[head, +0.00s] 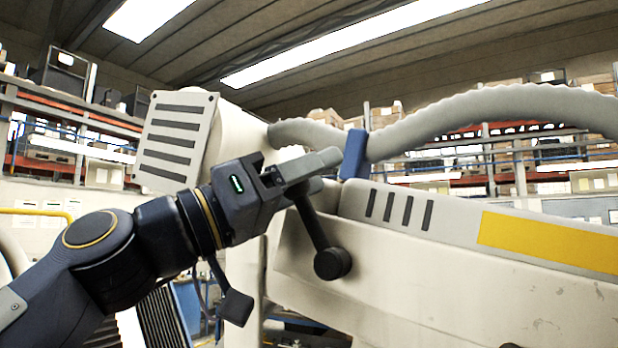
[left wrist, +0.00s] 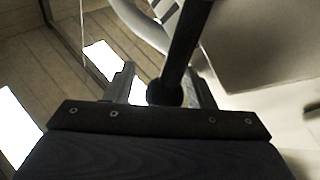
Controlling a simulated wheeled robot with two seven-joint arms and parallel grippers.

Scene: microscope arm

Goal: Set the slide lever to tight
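The slide lever (head: 314,228) is a black bar on the side of the pale microscope arm (head: 430,280). Its round black hub (head: 332,263) sits low on the arm, and the bar tilts up and left from it. My left gripper (head: 322,171) is at the lever's upper end, and its fingers hide that end in the head view. In the left wrist view, the lever (left wrist: 186,45) ends in a dark knob between the two fingers of my left gripper (left wrist: 164,90). A gap shows left of the knob; contact on the right is unclear. My right gripper is not in view.
A blue clip (head: 354,154) stands just beyond the fingertips, on a ribbed grey hose (head: 480,108). A slotted grey cover with a yellow panel (head: 545,241) tops the arm. A slotted box (head: 176,140) is behind my left wrist. Shelves (head: 75,125) stand far back.

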